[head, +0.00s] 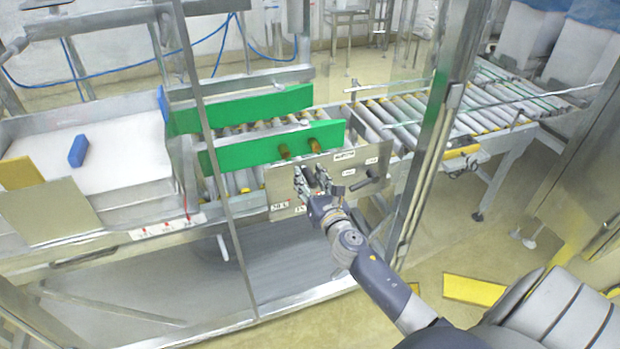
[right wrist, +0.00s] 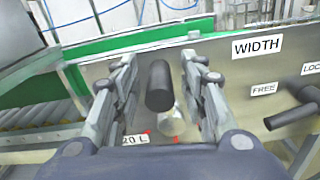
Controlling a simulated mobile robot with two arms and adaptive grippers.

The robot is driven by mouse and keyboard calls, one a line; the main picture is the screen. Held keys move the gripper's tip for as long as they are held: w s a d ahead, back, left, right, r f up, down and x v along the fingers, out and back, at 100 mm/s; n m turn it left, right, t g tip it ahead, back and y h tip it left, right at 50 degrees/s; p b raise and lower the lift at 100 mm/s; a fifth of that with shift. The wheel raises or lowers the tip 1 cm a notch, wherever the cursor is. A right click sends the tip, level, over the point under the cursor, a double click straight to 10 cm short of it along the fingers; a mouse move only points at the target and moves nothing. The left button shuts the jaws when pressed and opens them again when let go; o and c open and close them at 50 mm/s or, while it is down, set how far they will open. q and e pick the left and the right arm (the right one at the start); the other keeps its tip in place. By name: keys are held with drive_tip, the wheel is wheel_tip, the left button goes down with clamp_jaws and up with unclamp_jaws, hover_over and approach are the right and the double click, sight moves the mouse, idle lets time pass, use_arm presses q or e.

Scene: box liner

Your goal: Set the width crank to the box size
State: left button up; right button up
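The width crank shows in the right wrist view as a black cylindrical handle (right wrist: 160,86) with a round metal part (right wrist: 171,123) below it. It is mounted at a grey panel (head: 286,183) labelled WIDTH (right wrist: 257,46). My right gripper (head: 312,172) is in front of this panel; it also shows in the right wrist view (right wrist: 160,72). Its fingers are open on either side of the black handle, with a gap on both sides. A "20 L" label (right wrist: 134,139) and red marks sit low on the panel. In the head view my gripper hides most of the crank. My left gripper is not in view.
A black lock lever (right wrist: 292,117) with FREE and LOCK labels is right of the crank. Green guide rails (head: 270,146) stand behind the panel over a roller conveyor (head: 440,122). A metal post (head: 432,135) stands right of my arm. White stacked material (head: 110,150) is at left.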

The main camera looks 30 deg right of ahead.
clamp_jaws()
drive_tip(key=shift+a, duration=0.1)
drive_tip(key=a+n, duration=0.1)
drive_tip(key=a+n+p, duration=0.1)
drive_tip(key=n, duration=0.1)
drive_tip(key=shift+w+a+f+p, duration=0.2)
drive_tip(key=shift+w+a+p, duration=0.05)
drive_tip(key=shift+w+p, duration=0.05)
drive_tip(key=a+n, duration=0.1)
drive_tip(key=a+f+n+p, duration=0.1)
drive_tip(key=n, duration=0.1)
drive_tip(key=shift+w, duration=0.2)
drive_tip(key=shift+w+a+f+n+p, duration=0.2)
drive_tip(key=shift+a+f+n+p, duration=0.4)
drive_tip(key=shift+n, duration=0.75)
drive_tip(key=shift+w+a+f+n+p, duration=0.15)
drive_tip(key=shift+a+f+n+p, duration=0.15)
drive_tip(key=shift+a+f+n, duration=0.85)
drive_tip(key=shift+d+r+n, duration=0.2)
drive_tip(key=shift+d+n, duration=0.1)
drive_tip(key=shift+d, duration=0.05)
